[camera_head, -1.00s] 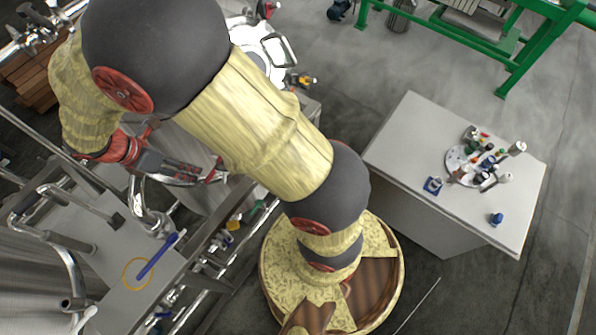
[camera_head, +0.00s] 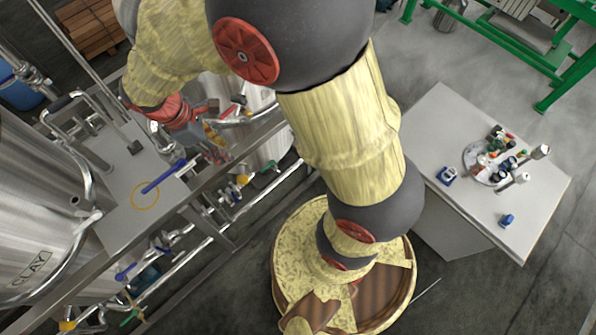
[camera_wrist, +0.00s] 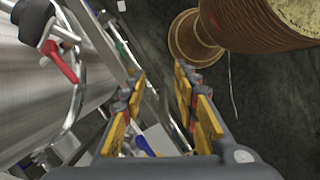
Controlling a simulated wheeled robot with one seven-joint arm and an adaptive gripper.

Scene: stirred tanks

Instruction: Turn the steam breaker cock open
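A red-handled valve with a black body (camera_wrist: 58,58) is at the upper left of the wrist view, on bent steel pipework beside a steel tank. I cannot tell for certain that it is the steam breaker cock. In the head view, a small red handle (camera_head: 236,100) shows near the steel tank behind my gripper. My gripper (camera_wrist: 158,80) is open and empty, with its yellow-padded fingers apart. The red-handled valve is to the left of the fingers, not between them. In the head view my gripper (camera_head: 214,138) is partly hidden among pipes.
A steel platform (camera_head: 118,215) with blue-handled valves and pipes runs along the left, beside a tank marked CLAY (camera_head: 40,240). A white table (camera_head: 440,130) with small items stands at right. A green frame (camera_head: 560,80) is at top right. Open floor lies between.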

